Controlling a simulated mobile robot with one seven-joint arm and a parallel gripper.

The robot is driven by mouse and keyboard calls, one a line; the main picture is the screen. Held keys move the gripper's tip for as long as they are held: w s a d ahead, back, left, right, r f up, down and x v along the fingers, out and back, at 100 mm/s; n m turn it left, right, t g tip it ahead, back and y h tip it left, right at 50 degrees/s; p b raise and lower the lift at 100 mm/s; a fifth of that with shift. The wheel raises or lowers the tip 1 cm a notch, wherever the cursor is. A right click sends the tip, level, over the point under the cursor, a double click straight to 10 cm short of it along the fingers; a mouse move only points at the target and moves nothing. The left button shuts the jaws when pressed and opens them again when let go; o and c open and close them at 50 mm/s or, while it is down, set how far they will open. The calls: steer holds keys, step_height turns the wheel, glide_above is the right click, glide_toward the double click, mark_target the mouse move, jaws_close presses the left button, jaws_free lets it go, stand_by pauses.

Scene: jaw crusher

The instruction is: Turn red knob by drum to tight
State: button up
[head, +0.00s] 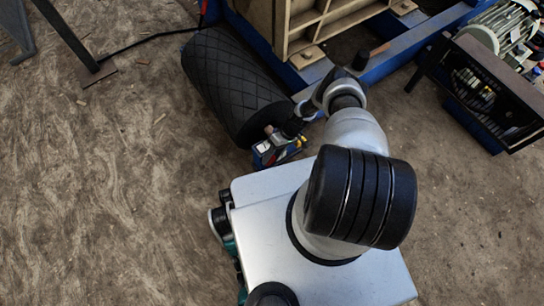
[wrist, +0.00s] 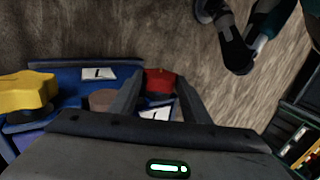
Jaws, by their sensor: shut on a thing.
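The red knob (wrist: 159,80) sits on a blue panel (wrist: 70,74) in the wrist view. My gripper (wrist: 160,90) has one finger on each side of the knob and is shut on it; the fingers hide part of its sides. In the head view my gripper (head: 284,138) reaches down to a small blue box (head: 264,153) beside the near end of the black, diamond-patterned drum (head: 225,75). The knob's turn mark cannot be made out.
A yellow knob (wrist: 28,92) stands on the panel left of the red one, with white labels (wrist: 98,73) nearby. A blue frame (head: 400,55) with a wooden structure (head: 300,15) stands behind the drum. Open brown ground (head: 110,190) lies to the left.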

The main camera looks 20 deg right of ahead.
steer(key=o, duration=1)
steer(key=shift+o, duration=0.2)
steer(key=p+v, duration=0.4)
steer(key=v, duration=1.3)
steer(key=shift+r, duration=0.15)
steer(key=shift+w+r, duration=0.1)
steer(key=shift+w, duration=0.05)
